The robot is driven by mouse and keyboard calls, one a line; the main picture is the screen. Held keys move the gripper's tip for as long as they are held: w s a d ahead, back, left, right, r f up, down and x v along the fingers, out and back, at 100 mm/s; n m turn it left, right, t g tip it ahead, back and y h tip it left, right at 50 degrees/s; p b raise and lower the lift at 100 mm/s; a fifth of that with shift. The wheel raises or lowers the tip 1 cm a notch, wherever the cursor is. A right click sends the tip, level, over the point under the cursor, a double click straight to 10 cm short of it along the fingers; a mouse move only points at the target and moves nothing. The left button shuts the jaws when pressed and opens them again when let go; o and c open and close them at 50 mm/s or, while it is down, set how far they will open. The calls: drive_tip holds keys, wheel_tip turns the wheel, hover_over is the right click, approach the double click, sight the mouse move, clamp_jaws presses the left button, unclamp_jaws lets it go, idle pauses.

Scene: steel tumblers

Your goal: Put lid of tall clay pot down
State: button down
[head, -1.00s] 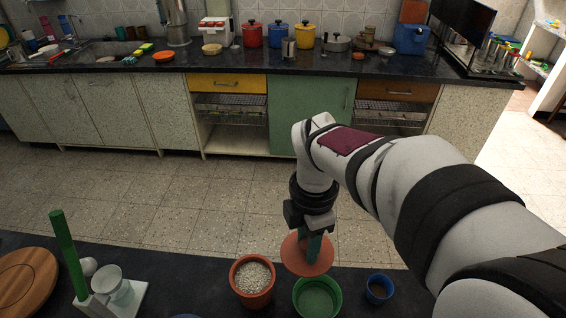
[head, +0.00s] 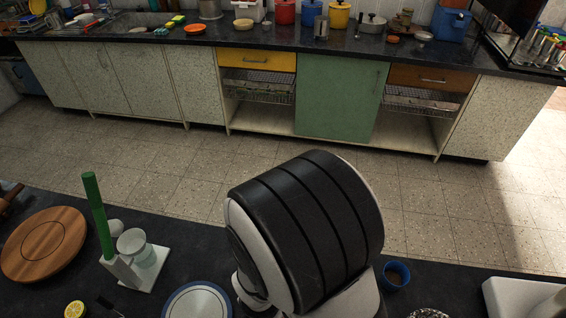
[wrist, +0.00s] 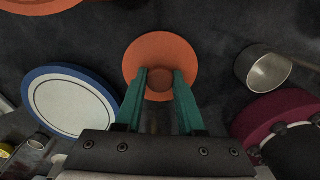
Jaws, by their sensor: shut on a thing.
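The lid (wrist: 160,46) is a round orange-brown clay disc with a small darker knob in its middle, seen in the wrist view. My gripper (wrist: 160,84) has its two green fingers shut on that knob, one on each side. The lid is over the dark counter (wrist: 215,80); I cannot tell whether it touches the surface. In the head view my arm hides the gripper and the lid. The tall clay pot cannot be made out for sure in either current view.
A blue-rimmed white plate (wrist: 74,107) lies left of the lid in the wrist view, a steel cup (wrist: 265,70) and dark red round thing (wrist: 275,110) right. An orange rim is cut off top left. Head view: wooden board (head: 42,245), green post (head: 97,215), blue cup (head: 395,274).

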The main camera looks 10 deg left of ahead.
drive_tip(key=shift+f, duration=0.4)
drive_tip(key=c, duration=0.5)
unclamp_jaws()
drive_tip(key=shift+f, duration=0.1)
wheel_tip(320, 180, up, 12)
drive_tip(key=shift+r, duration=0.15)
